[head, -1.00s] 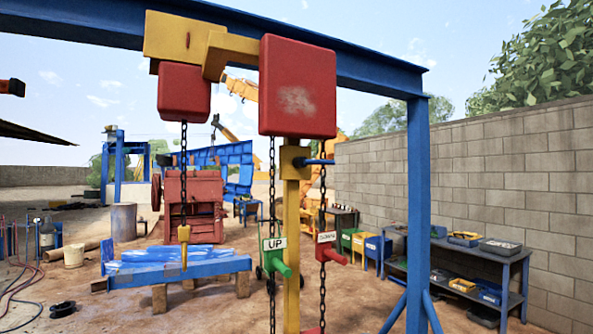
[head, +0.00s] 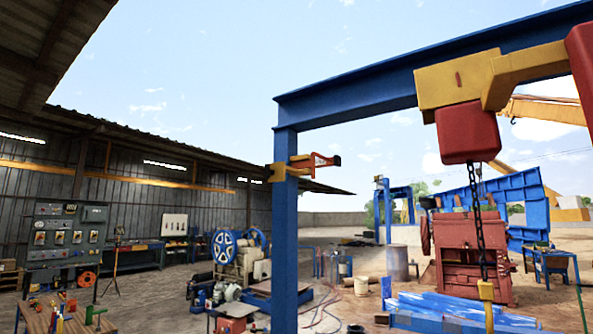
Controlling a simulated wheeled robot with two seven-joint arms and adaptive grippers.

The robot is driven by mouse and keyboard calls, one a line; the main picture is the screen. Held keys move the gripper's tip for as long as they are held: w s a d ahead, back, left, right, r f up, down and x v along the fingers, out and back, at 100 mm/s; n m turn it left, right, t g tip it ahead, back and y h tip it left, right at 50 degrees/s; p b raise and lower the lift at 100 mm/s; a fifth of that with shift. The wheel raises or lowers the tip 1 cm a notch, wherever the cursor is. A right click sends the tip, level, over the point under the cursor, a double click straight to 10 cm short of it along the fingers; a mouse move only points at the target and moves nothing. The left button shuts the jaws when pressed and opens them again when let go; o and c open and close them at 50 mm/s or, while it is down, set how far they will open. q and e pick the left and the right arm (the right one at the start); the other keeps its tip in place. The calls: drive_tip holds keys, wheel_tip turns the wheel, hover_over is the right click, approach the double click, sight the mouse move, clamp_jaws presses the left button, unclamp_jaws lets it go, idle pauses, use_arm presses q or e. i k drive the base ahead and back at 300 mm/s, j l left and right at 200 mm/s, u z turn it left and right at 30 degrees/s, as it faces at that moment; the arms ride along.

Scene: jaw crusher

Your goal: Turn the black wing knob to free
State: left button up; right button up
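I cannot make out a black wing knob in the head view. A yellow bracket (head: 278,173) on the blue gantry post (head: 285,235) carries a small red and black part (head: 325,160), too small to read in detail. A grey control panel (head: 66,240) with several dials stands at the far left. A red crusher body (head: 470,245) stands at the right, behind the hanging hoist chain. Neither of my grippers is in view.
A red hoist block (head: 468,132) hangs from the blue beam (head: 400,85). A wooden table (head: 90,328) with hand tools is at lower left. A blue-wheeled machine (head: 225,246) stands before the shed wall (head: 130,185).

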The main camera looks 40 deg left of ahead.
sight(268, 172)
drive_tip(key=u, duration=1.4)
